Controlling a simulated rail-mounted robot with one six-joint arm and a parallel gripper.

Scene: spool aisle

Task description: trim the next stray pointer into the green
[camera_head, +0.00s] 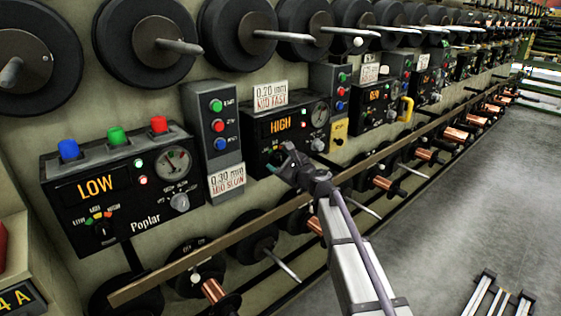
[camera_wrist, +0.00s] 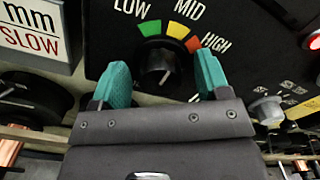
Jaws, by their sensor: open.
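My gripper (camera_head: 287,160) is open in front of the second control box (camera_head: 258,128), whose display reads HIGH. In the wrist view my gripper (camera_wrist: 163,76) has its teal fingers on either side of a black selector knob (camera_wrist: 157,62); contact cannot be told. Above that knob are a green band (camera_wrist: 150,28), a yellow band and an orange-red band, lettered LOW, MID and HIGH. The knob's exact pointing is unclear. A round gauge (camera_head: 319,113) is on this box. The nearer Poplar box (camera_head: 72,209) reads LOW and has its own gauge (camera_head: 173,161) and selector knob (camera_head: 105,229).
A button box (camera_head: 217,124) stands between the two boxes, above a MID SLOW label (camera_head: 227,179). A long rail (camera_head: 240,233) runs below, with copper spools (camera_head: 214,291) under it. Black spools line the wall above. The grey floor (camera_head: 450,210) at right is mostly clear.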

